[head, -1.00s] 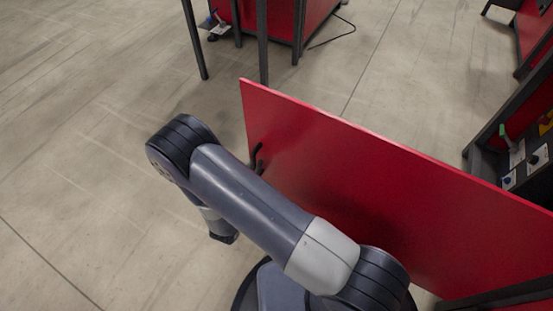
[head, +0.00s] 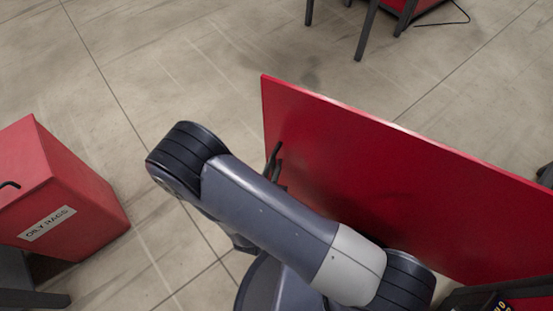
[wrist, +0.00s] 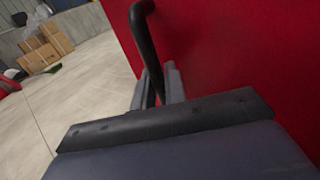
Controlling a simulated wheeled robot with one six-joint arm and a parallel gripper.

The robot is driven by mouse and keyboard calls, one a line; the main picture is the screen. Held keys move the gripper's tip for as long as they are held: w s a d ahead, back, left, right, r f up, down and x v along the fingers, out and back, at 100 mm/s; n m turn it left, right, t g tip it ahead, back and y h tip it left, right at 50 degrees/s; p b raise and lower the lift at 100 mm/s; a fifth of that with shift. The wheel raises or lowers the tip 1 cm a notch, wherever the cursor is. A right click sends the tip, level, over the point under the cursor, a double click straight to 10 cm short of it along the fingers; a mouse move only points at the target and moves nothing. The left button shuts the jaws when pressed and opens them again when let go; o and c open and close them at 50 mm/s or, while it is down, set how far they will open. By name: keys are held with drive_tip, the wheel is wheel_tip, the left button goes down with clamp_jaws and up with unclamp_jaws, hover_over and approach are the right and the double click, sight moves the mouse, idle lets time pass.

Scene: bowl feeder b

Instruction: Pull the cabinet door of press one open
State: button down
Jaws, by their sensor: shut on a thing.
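The red cabinet door (head: 400,180) stands swung out from its cabinet, its free edge toward the upper left in the head view. Its black bar handle (head: 273,160) sits near that free edge. In the wrist view the door (wrist: 230,60) fills the right side and the handle (wrist: 146,40) runs down between the fingers. My gripper (wrist: 160,88) is shut on the handle. In the head view my arm hides the gripper and the lower part of the handle.
A red bin labelled "OILY RAGS" (head: 75,190) stands on the floor at the left. Dark table legs (head: 366,30) show at the top. Cardboard boxes (wrist: 45,48) are far off in the wrist view. The floor between bin and door is clear.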

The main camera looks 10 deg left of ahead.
drive_tip(key=shift+s+a, duration=0.15)
drive_tip(key=shift+s, duration=0.65)
drive_tip(key=c, duration=1.5)
unclamp_jaws()
drive_tip(key=shift+c, duration=0.2)
drive_tip(key=s+p, duration=0.2)
drive_tip(key=s, duration=0.8)
drive_tip(key=shift+s, duration=0.4)
drive_tip(key=shift+w+a, duration=0.1)
drive_tip(key=shift+w, duration=0.05)
drive_tip(key=shift+w+b, duration=1.05)
drive_tip(key=shift+w, duration=4.25)
drive_tip(key=shift+s, duration=0.15)
